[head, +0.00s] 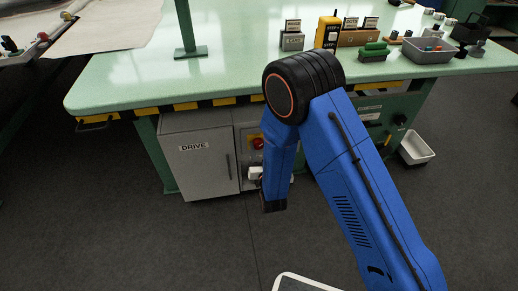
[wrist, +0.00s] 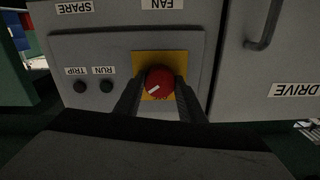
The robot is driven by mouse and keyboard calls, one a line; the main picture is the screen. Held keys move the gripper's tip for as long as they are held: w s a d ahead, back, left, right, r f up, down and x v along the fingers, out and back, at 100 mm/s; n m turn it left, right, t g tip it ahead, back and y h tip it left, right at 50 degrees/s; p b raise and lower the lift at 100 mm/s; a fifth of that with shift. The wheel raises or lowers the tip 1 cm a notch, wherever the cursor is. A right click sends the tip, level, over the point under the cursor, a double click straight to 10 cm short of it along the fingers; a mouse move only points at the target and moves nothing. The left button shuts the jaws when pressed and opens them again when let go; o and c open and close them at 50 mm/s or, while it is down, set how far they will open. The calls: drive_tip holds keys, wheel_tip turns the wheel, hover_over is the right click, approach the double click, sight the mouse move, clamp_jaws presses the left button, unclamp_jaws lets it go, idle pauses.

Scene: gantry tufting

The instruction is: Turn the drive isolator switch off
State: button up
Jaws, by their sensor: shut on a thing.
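The drive isolator switch is a round red knob (wrist: 159,81) on a square yellow plate (wrist: 172,60), set in a grey panel. A short white mark on the knob lies slantwise in the wrist view, where the labels appear upside down. My gripper (wrist: 160,90) is shut on the knob, with one dark finger at each side. In the head view the red knob (head: 258,143) shows just left of my blue arm. My fingers cannot be made out there.
A grey cabinet door labelled DRIVE (head: 198,160) stands left of the switch under the green table (head: 150,75). In the wrist view, dark RUN and TRIP buttons (wrist: 92,87) sit beside the switch and a door handle (wrist: 265,25) sticks out opposite.

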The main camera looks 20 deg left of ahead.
drive_tip(key=n, duration=0.5)
drive_tip(key=shift+n, duration=0.3)
drive_tip(key=n, duration=0.5)
drive_tip(key=shift+n, duration=0.3)
drive_tip(key=o, duration=1)
drive_tip(key=shift+o, duration=0.2)
drive_tip(key=shift+d, duration=0.1)
